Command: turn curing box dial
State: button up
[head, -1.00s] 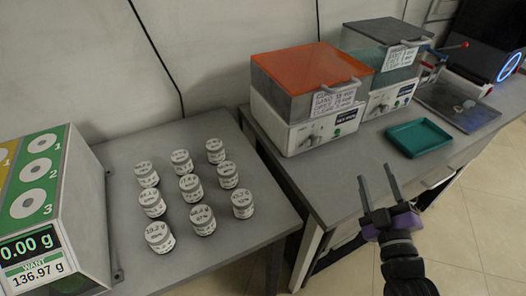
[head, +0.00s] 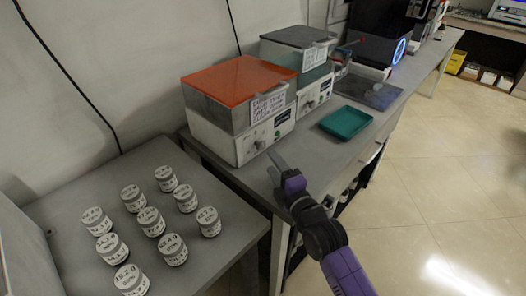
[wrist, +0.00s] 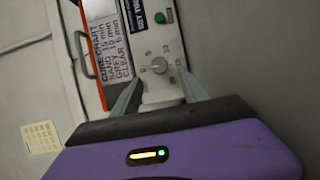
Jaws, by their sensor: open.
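The near curing box (head: 238,105) has an orange lid and a white front panel, and stands on the grey bench. Its dial (head: 260,144) is a small knob on that panel. In the wrist view the dial (wrist: 158,66) lies ahead, between and beyond my two fingertips, with a green button (wrist: 170,15) on the same panel. My gripper (head: 276,166) is open and empty, in front of the panel and apart from the dial as far as I can tell. A second curing box (head: 302,62) with a grey lid stands behind the first.
A teal tray (head: 346,122) sits on the bench right of the boxes. Several labelled jars (head: 148,222) stand on the left table (head: 200,262). A cure chart label (wrist: 107,45) is on the near box. Floor at right is clear.

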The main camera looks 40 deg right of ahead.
aim_at(262, 147)
jog(key=x, duration=0.6)
jog(key=shift+w+d, duration=0.15)
jog(key=shift+w, duration=0.1)
grip_shut()
